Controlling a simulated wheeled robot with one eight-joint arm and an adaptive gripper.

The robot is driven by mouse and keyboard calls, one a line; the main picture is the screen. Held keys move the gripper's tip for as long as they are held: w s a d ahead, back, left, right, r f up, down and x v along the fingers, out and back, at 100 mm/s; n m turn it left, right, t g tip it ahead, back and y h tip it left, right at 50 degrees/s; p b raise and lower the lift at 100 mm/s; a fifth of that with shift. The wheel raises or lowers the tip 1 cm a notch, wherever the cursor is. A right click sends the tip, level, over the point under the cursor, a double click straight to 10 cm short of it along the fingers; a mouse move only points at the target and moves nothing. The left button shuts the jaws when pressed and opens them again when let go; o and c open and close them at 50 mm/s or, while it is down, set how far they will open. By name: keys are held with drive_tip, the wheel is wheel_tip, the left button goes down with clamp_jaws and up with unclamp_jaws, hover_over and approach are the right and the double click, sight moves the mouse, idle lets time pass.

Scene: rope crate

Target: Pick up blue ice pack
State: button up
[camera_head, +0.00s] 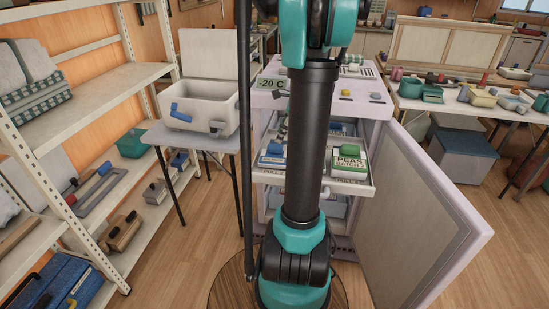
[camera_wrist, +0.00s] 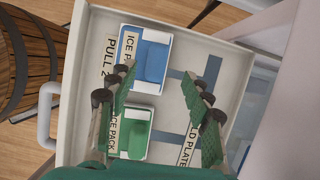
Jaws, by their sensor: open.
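In the wrist view the blue ice pack (camera_wrist: 151,62) lies in an open white drawer (camera_wrist: 75,125), on a white holder labelled ICE PACK. A green pack (camera_wrist: 137,138) lies in a similar holder, nearer my wrist. My gripper (camera_wrist: 160,84) is open, with its green-padded fingers apart over the drawer and nothing between them. The blue pack is ahead of the fingers, beyond the left fingertip. In the head view my arm hides the gripper. A blue item (camera_head: 272,153) shows there in an open freezer drawer; I cannot tell if it is the same pack.
The drawer's handle (camera_wrist: 48,115) sticks out at left, beside a wooden barrel (camera_wrist: 25,60). The freezer door (camera_head: 420,200) stands open at right. A white cool box (camera_head: 205,105) with its lid up is on a small table at left. Shelves (camera_head: 90,90) line the left wall.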

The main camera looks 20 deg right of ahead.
sight(275, 145)
drive_tip(key=shift+s+x, duration=0.1)
drive_tip(key=shift+x, duration=1.55)
drive_tip(key=shift+s+x, duration=0.15)
drive_tip(key=shift+x, duration=1.55)
drive_tip(key=shift+c, duration=0.2)
clamp_jaws()
